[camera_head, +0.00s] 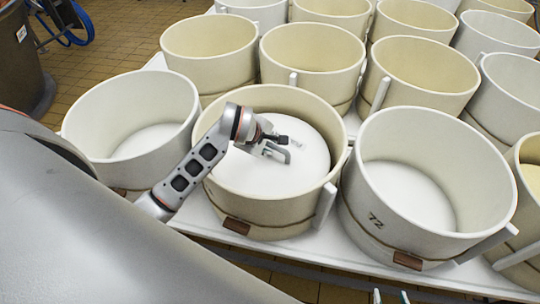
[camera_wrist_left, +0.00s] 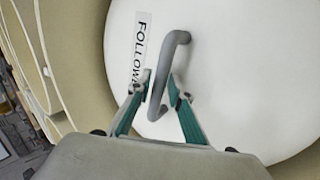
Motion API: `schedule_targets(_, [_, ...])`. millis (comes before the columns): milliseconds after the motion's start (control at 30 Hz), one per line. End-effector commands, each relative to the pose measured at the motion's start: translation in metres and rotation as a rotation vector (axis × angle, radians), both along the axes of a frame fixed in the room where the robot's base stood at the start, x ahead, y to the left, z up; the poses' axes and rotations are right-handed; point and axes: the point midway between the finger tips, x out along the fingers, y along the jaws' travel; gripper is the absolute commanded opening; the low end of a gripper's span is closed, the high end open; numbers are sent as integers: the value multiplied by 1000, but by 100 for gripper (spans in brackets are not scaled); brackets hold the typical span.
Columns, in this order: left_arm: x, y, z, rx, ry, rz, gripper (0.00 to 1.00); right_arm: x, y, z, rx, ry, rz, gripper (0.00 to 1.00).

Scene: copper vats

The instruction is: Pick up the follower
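The follower (camera_head: 262,172) is a white disc with a grey bar handle (camera_head: 275,152). It lies inside a cream vat in the middle of the front row. In the left wrist view, the follower (camera_wrist_left: 235,95) fills most of the picture, with its printed label (camera_wrist_left: 140,48) beside the grey handle (camera_wrist_left: 176,55). My left gripper (camera_wrist_left: 160,80) has its teal fingers apart, one on each side of the handle; a small gap shows beside the handle. In the head view my left gripper (camera_head: 276,146) is low inside the vat. My right gripper (camera_head: 390,296) shows only two separated fingertips at the bottom edge.
The holding vat (camera_head: 255,210) has a raised rim around my left arm. A vat marked 72 (camera_head: 400,235) stands to its right and another vat (camera_head: 130,120) to its left. Several more vats stand behind on the white table (camera_head: 215,222). Tiled floor shows at upper left.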

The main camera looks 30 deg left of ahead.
Motion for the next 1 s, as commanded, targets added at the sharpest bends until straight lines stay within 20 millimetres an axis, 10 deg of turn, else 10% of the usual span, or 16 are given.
schedule_targets(200, [0,0,1,1,-1,1,0,2,1,4,2,-8,0,40])
schedule_targets(667, [2,1,7,2,-8,0,0,0,0,1,1,0,1,40])
schedule_targets(1000, [4,2,60,4,-17,0,0,2,0,13,-1,-7,0,40])
